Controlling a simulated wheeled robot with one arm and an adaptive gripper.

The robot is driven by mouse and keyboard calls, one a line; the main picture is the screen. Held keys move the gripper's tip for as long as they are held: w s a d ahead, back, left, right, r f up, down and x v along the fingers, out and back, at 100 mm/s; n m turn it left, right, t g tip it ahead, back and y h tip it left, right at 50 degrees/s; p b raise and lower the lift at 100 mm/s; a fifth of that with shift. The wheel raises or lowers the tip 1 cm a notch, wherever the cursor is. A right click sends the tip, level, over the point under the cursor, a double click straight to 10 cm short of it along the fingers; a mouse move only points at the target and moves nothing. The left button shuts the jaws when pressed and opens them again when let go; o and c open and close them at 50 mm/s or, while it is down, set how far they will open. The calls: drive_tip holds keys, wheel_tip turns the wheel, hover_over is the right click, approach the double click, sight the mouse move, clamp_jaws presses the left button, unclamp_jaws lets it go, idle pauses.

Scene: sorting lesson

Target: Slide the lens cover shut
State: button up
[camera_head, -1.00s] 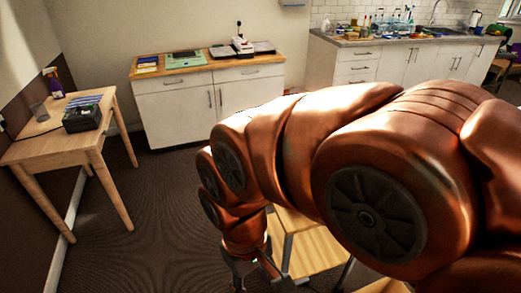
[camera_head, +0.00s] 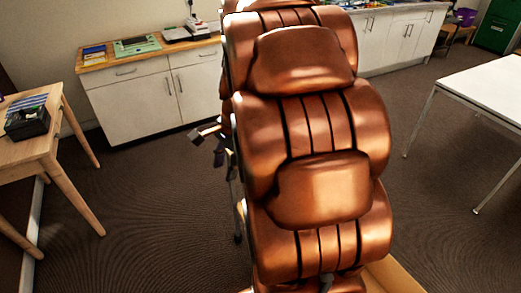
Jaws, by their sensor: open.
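I cannot make out a lens cover in this view. A white and dark device (camera_head: 187,32) stands on the wooden-topped cabinet at the back, partly cut by the top edge and close to my arm. A dark box-like thing (camera_head: 27,122) sits on the small wooden table at the left; I cannot tell whether either has a lens. My gripper (camera_head: 212,141) shows only in part, to the left of my large copper arm. Its fingers are apart and empty, in front of the cabinet and clear of it.
The white cabinet (camera_head: 135,107) with a wooden top bears a green mat (camera_head: 136,46). The small wooden table (camera_head: 50,150) is at the left. A white table (camera_head: 490,85) stands at the right. A wooden surface (camera_head: 398,277) shows at the bottom. Carpet (camera_head: 150,215) between them is clear.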

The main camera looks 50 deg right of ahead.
drive_tip(key=w+d+f+m+t, duration=0.1)
drive_tip(key=d+m, duration=0.5)
drive_tip(key=d, duration=0.4)
drive_tip(key=w+d+f+m+t, duration=0.1)
drive_tip(key=d+f+m+t, duration=0.1)
drive_tip(key=d+m, duration=0.6)
drive_tip(key=shift+w+d+f+n+h+p, duration=0.1)
drive_tip(key=shift+w+f+n+p, duration=0.25)
drive_tip(key=shift+f, duration=0.75)
drive_tip(key=shift+w+f+n+h+p, duration=0.1)
drive_tip(key=shift+w+f+n, duration=0.45)
drive_tip(key=shift+f, duration=0.6)
drive_tip(key=shift+w+d+f+n+h+p, duration=0.1)
drive_tip(key=shift+w+f+n+p, duration=0.3)
drive_tip(key=shift+f, duration=0.7)
drive_tip(key=shift+w, duration=0.1)
drive_tip(key=shift+c, duration=0.2)
clamp_jaws()
